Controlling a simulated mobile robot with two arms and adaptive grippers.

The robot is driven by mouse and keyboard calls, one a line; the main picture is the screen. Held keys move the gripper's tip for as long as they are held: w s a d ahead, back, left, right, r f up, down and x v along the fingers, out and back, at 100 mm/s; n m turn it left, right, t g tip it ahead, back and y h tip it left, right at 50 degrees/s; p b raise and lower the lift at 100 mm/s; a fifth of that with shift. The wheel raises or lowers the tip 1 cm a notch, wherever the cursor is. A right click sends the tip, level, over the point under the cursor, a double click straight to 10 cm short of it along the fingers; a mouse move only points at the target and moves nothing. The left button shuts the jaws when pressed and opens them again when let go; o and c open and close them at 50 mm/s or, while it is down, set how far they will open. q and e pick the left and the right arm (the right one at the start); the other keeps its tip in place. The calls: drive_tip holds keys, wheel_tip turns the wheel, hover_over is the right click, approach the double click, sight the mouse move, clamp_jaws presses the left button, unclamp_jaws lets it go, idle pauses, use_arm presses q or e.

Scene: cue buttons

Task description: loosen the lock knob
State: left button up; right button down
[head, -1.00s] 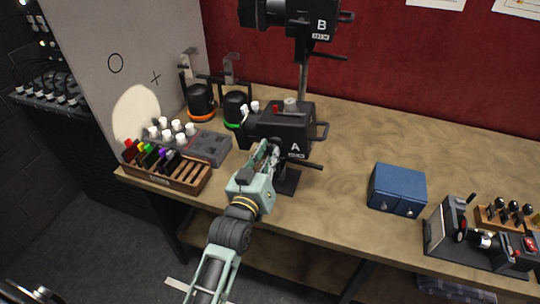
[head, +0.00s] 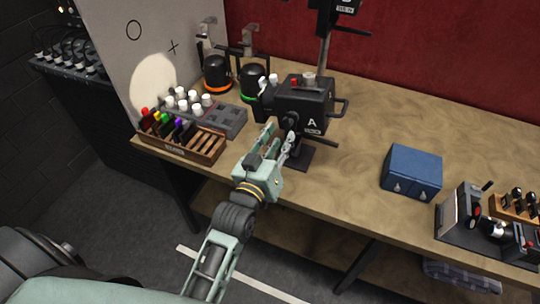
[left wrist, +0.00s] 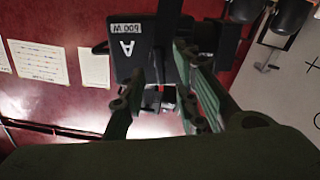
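A black lamp marked A (head: 311,122) stands on the bench on a dark base. A short lever (head: 322,142) sticks out at its lower right. I cannot tell for certain which part is the lock knob; a small dark round part (head: 292,117) shows on the lamp's front, close to my fingertips. My left gripper (head: 280,133) is open and empty just in front of the lamp, its fingers apart. In the left wrist view, lamp A (left wrist: 130,45) is beyond the open fingers (left wrist: 168,65), which partly hide its lower parts. My right gripper is out of view.
A second lamp (head: 335,12) stands behind, cut off at the top. Left are two black lamps (head: 252,80), a grey block with white knobs (head: 228,122) and a wooden rack (head: 207,147). A blue box (head: 412,172) stands right, with clear bench between it and lamp A.

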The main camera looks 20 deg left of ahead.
use_arm(q)
drive_tip(key=s, duration=0.8)
drive_tip(key=shift+a, duration=0.15)
drive_tip(key=s+d+f+m+g+b, duration=0.1)
drive_tip(key=s+f+g+b, duration=0.15)
drive_tip(key=f, duration=1.05)
drive_tip(key=s+d+f+m+g+h+b, duration=0.1)
drive_tip(key=s+f+g, duration=0.2)
drive_tip(key=f, duration=1.1)
drive_tip(key=s+d+f+m+g+b, duration=0.1)
drive_tip(key=s+d+f+g, duration=0.15)
drive_tip(key=f, duration=1.05)
drive_tip(key=s+a+f+m+g+b, duration=0.1)
drive_tip(key=s+a+f+g, duration=0.15)
drive_tip(key=s+f, duration=0.65)
drive_tip(key=s+a+f+m+g+b, duration=0.1)
drive_tip(key=s+a+f+g+b, duration=0.15)
drive_tip(key=s+f, duration=0.6)
drive_tip(key=s+a+f+g+y+b, duration=0.1)
drive_tip(key=s+a+f+g, duration=0.3)
drive_tip(key=s+f, duration=0.5)
drive_tip(key=s+a, duration=0.1)
drive_tip(key=s, duration=0.3)
drive_tip(key=shift+s+a+f+y, duration=0.2)
drive_tip(key=shift+s+f+y, duration=0.1)
drive_tip(key=shift+f, duration=0.1)
